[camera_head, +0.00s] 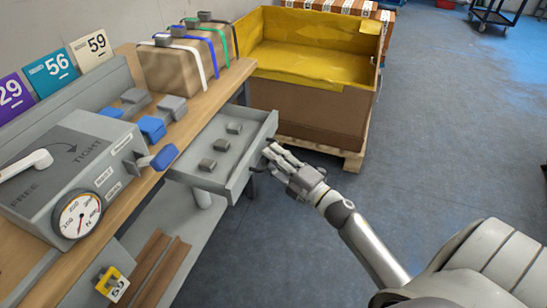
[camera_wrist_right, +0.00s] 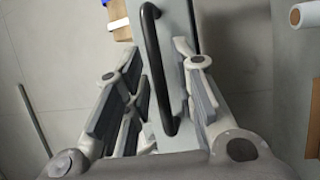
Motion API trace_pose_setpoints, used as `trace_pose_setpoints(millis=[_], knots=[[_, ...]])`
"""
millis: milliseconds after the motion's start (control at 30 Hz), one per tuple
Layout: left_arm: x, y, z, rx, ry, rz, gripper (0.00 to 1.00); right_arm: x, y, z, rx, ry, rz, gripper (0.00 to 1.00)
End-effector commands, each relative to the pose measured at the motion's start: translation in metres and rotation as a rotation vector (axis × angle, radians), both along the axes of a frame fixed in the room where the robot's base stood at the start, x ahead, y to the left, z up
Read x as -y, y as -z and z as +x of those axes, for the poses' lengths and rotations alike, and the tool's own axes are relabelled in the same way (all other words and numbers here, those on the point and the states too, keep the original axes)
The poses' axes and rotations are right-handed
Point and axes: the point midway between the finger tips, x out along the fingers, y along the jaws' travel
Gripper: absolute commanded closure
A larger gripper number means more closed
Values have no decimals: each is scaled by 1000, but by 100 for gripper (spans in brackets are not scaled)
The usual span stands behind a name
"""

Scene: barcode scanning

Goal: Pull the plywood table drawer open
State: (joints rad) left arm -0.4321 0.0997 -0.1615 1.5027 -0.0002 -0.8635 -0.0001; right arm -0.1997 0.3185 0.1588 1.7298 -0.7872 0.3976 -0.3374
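The grey drawer (camera_head: 248,160) sticks out from under the plywood table (camera_head: 192,127) in the head view, partly open, with several small grey blocks inside. My right gripper (camera_head: 270,154) is at the drawer's front, its fingers by the front panel. In the right wrist view, a black bar handle (camera_wrist_right: 151,60) on the drawer's grey front lies between the fingers of my right gripper (camera_wrist_right: 160,62). The fingers are apart, on either side of the handle, with a gap visible on the right. The handle is hidden in the head view. My left gripper is not in view.
A torque tester (camera_head: 62,170) with a dial and blue handle stands on the table. A cardboard box (camera_head: 180,68) with coloured straps sits further back. A large yellow-lined carton (camera_head: 310,108) on a pallet stands just behind the drawer.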

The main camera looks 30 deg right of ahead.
Motion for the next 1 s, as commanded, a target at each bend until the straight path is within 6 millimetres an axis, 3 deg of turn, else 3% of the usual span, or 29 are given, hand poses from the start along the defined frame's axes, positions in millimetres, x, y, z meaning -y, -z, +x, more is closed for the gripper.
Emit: trace_pose_setpoints(millis=[300, 467, 1000], knots=[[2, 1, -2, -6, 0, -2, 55, 0, -1, 0, 1, 0, 0, 68], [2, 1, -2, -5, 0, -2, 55, 3, 2, -10, 0, 1, 1, 68], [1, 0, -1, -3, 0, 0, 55, 27, 18, -102, -2, 1, 2, 68]])
